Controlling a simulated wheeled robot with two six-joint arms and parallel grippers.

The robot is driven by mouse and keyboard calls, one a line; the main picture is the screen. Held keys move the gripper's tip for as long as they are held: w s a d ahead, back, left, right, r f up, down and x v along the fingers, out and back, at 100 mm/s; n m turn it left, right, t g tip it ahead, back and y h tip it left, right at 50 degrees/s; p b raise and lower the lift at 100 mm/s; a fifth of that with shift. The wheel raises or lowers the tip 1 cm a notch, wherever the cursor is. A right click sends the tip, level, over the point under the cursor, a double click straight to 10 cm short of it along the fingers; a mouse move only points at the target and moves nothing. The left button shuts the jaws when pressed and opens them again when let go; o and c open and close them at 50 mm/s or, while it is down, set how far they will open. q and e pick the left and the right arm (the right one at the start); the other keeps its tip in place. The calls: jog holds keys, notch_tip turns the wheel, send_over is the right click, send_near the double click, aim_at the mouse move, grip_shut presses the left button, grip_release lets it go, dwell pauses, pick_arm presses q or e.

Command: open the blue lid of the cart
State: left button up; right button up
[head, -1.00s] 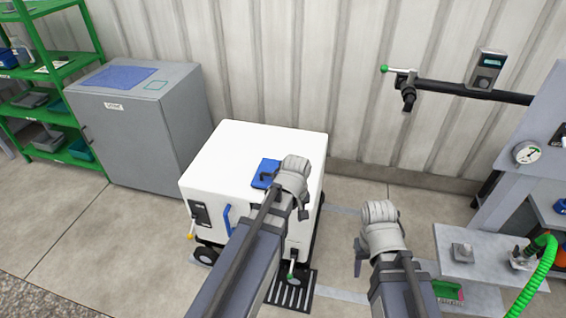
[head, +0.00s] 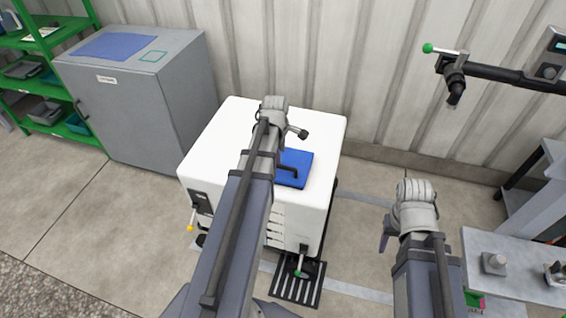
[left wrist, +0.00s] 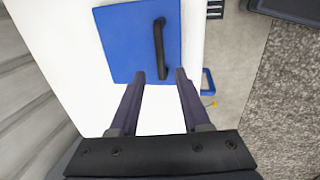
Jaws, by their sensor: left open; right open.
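The blue lid (head: 301,160) lies flat and shut on the white top of the cart (head: 215,150), partly hidden by my left arm. It also shows in the left wrist view (left wrist: 122,45), with a black bar handle (left wrist: 159,45). My left gripper (left wrist: 160,74) is open and empty above the cart top, at the lid's lower edge in that view. The handle's lower end appears between the fingertips; I cannot tell the height gap. In the head view, the left fingers are hidden. My right gripper (head: 412,208) is right of the cart, its fingertips unclear.
A grey cabinet (head: 150,110) stands left of the cart, with green shelves (head: 60,100) beyond. A black pipe with a green-tipped lever (head: 428,48) is at upper right. A grey bench (head: 520,270) is at right. A floor grate (head: 296,290) lies before the cart.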

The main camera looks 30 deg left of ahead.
aim_at(282, 168)
pick_arm(q)
jog(key=f+b, duration=0.2)
jog(key=w+f+b, duration=0.1)
jog(key=f+b, duration=0.1)
jog(key=f, duration=0.1)
jog(key=f+b, duration=0.2)
jog(key=b, duration=0.1)
jog(key=shift+w+a+f, duration=0.2)
jog(key=shift+f, duration=0.05)
grip_shut()
dwell(1.2)
